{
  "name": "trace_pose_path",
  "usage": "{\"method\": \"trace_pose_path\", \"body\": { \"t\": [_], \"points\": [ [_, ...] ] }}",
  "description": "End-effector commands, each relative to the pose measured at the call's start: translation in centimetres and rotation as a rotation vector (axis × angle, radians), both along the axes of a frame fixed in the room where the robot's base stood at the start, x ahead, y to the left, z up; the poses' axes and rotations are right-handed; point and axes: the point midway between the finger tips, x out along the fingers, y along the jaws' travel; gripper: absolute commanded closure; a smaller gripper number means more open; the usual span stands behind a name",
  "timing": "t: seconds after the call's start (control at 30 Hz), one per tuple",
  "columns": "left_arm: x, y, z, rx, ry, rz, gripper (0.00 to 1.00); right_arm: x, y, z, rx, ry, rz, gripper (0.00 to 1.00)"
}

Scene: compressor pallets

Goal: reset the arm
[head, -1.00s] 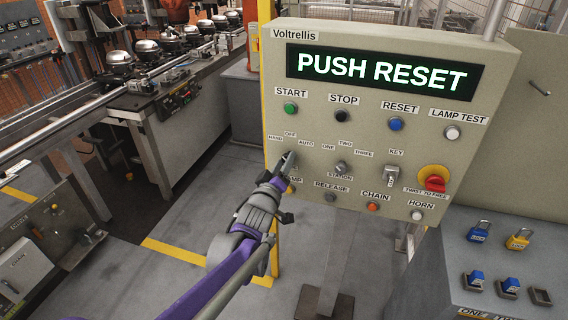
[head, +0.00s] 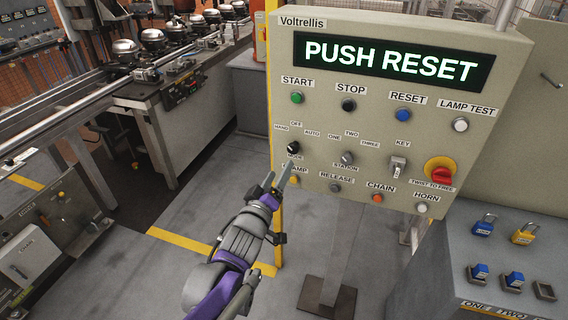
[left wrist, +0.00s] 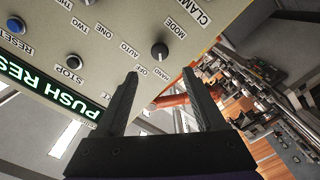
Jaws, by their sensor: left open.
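My left gripper (head: 282,178) is in front of the lower left of the beige control panel (head: 330,75), just below the black mode knob (head: 293,148). In the left wrist view the gripper (left wrist: 160,95) has its two fingers wide apart with nothing between them. The mode knob (left wrist: 159,51) is beyond the fingertips there, apart from them. The display (head: 390,62) reads PUSH RESET. The blue reset button (head: 403,115) is at the upper right of the panel, and it also shows in the left wrist view (left wrist: 16,25). My right gripper is not in view.
A green start button (head: 297,98), a black stop button (head: 348,104) and a red twist knob (head: 442,175) are on the panel. A grey box with blue and yellow padlocks (head: 523,234) stands at the lower right. A conveyor with compressors (head: 153,47) is at the back left.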

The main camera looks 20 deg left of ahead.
Motion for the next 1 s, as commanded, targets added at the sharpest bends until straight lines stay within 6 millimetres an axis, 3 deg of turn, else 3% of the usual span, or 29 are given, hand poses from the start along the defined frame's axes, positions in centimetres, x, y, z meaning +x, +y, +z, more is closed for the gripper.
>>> {"method": "trace_pose_path", "body": {
  "t": [0.2, 0.73, 0.87, 1.0],
  "points": [
    [-1.4, 0.0, 0.0, 0.000, 0.000, 0.000, 0.29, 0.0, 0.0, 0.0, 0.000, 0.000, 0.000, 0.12],
    [-1.9, 0.0, -0.3, 0.020, 0.030, 0.010, 0.29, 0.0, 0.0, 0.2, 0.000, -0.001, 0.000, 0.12],
    [-4.4, 0.2, -2.1, 0.133, 0.198, 0.041, 0.29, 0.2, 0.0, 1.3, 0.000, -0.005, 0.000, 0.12],
    [-10.3, -0.2, -6.2, 0.333, 0.515, -0.001, 0.29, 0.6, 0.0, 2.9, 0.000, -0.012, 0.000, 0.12]
  ]
}}
